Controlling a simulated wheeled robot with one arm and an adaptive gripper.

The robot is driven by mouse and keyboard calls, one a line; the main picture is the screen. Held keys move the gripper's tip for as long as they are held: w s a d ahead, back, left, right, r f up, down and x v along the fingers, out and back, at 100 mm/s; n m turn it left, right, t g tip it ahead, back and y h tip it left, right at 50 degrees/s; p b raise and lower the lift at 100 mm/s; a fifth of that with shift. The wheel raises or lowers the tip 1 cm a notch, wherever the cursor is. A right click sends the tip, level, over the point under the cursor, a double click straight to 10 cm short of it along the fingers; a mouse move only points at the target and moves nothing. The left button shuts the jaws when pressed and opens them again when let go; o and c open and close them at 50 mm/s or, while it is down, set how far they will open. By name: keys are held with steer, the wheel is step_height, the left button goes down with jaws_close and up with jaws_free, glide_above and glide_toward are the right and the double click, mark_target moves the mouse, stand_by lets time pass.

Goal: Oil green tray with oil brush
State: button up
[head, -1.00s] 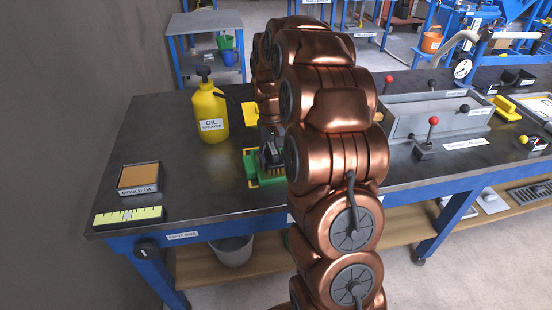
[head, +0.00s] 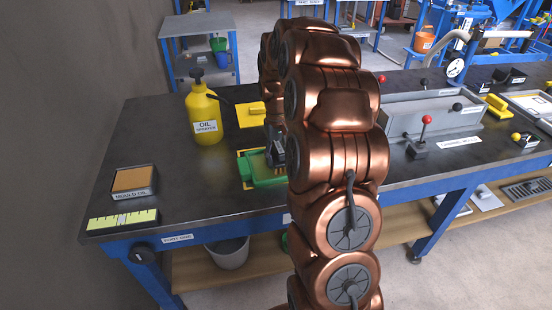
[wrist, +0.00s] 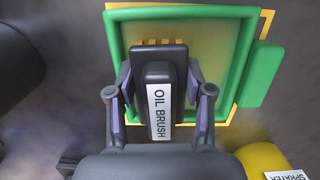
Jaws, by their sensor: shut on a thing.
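The oil brush (wrist: 158,88) is black with a white label, and its yellowish bristles show at its far end in the wrist view. My gripper (wrist: 158,82) is shut on the brush from both sides. The green tray (wrist: 248,50) lies beyond and below the brush, which overlaps its inner left part; I cannot tell whether the bristles touch it. In the head view, the tray (head: 266,180) is on the dark bench, partly hidden by my arm. My gripper (head: 272,152) is mostly hidden there too.
A yellow oil sprayer bottle (head: 206,112) stands left of and behind the tray. A mould oil box (head: 133,182) and a yellow gauge strip (head: 122,219) lie at the bench's left. A grey trough (head: 435,118) and a red-knobbed lever (head: 424,130) stand to the right.

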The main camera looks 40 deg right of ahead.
steer(key=shift+w+a, duration=0.3)
steer(key=shift+a, duration=0.55)
steer(key=shift+a, duration=0.1)
steer(key=shift+w+a, duration=0.25)
steer(key=shift+a, duration=0.5)
steer(key=shift+f, duration=0.1)
steer(key=shift+d, duration=0.15)
steer(key=shift+s+d, duration=0.3)
steer(key=shift+d, duration=0.5)
steer(key=shift+d, duration=0.15)
steer(key=shift+s+d, duration=0.25)
steer(key=shift+d, duration=0.4)
